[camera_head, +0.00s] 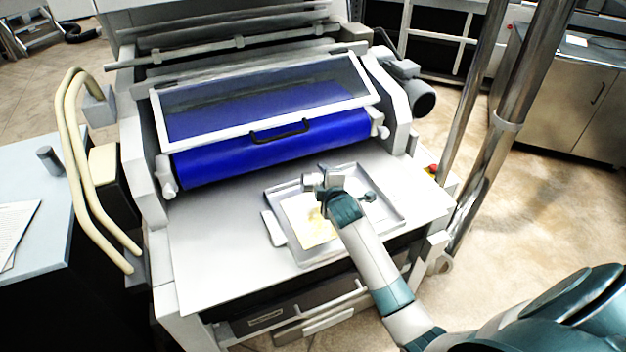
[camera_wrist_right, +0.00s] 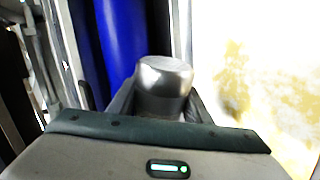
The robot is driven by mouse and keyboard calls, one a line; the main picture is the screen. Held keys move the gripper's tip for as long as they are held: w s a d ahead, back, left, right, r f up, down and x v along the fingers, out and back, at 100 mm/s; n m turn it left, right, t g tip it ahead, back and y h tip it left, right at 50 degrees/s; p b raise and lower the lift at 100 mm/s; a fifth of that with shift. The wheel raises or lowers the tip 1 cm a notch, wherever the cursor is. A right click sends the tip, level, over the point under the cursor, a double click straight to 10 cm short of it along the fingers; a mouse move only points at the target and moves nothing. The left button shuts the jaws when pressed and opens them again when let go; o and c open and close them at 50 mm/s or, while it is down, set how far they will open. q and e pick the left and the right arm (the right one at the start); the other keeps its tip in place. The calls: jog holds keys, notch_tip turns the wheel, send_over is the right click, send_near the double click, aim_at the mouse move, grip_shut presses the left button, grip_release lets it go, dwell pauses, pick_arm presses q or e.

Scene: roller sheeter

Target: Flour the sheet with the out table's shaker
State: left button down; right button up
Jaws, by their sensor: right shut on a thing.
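The metal shaker (camera_wrist_right: 163,82) is held between the fingers of my right gripper (camera_wrist_right: 160,105), which is shut on it. In the head view the shaker (camera_head: 311,181) and my right gripper (camera_head: 323,183) are over the back part of the tray (camera_head: 389,192). The pale dough sheet (camera_head: 311,225) lies in the tray, partly hidden by my right arm. In the right wrist view the sheet (camera_wrist_right: 262,85) looks white with yellow patches. I cannot tell whether powder is falling. My left gripper is not in view.
The tray rests on the sheeter's metal out table (camera_head: 215,245), bare on the left. The blue roller (camera_head: 270,148) and framed clear guard (camera_head: 265,97) stand behind. A small white block (camera_head: 273,228) lies at the tray's left edge. Metal posts (camera_head: 495,150) rise at right.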

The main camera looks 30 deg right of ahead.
jog(key=shift+d, duration=0.25)
jog(key=shift+a, duration=0.1)
jog(key=a, duration=0.2)
jog(key=w+a, duration=0.1)
jog(key=a, duration=0.1)
jog(key=shift+w, duration=0.2)
jog(key=shift+d, duration=0.1)
jog(key=shift+s+d, duration=0.25)
jog(key=shift+d, duration=0.25)
jog(key=shift+s+d, duration=0.2)
jog(key=shift+d, duration=0.3)
jog(key=shift+a+r, duration=0.1)
